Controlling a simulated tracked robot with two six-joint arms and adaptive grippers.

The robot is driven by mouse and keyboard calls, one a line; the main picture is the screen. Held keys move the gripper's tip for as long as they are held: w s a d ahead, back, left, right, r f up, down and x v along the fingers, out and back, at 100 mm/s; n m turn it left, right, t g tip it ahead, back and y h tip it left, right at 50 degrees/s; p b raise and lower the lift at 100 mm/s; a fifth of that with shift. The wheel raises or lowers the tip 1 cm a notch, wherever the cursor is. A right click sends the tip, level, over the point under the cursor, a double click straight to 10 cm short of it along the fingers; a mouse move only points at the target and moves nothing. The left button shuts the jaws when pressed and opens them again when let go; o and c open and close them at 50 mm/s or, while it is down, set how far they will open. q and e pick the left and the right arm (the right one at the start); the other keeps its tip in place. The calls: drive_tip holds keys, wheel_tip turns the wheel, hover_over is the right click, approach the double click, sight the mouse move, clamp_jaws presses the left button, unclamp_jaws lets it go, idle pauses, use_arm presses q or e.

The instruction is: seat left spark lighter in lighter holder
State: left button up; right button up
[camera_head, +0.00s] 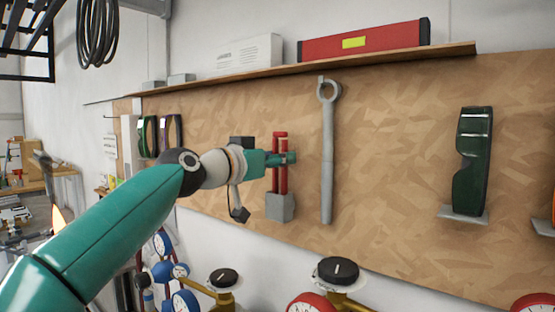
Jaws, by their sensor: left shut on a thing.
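I cannot make out the lighter holder for certain; part of the panel is hidden behind my arm. My right gripper is not in view.
A long grey wrench (327,160) hangs just right of the gripper. A dark green object (471,160) stands on a small ledge (463,216) farther right. A shelf (300,67) holds a red level (365,40) and a white box (237,57). Gauges with valves (337,271) stand below.

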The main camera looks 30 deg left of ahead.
use_arm(q)
drive_tip(key=shift+f, duration=0.25)
drive_tip(key=o, duration=1)
drive_tip(key=s, duration=0.8)
drive_tip(key=s+a, duration=0.1)
drive_tip(key=s, duration=0.3)
drive_tip(key=shift+w+d, duration=0.1)
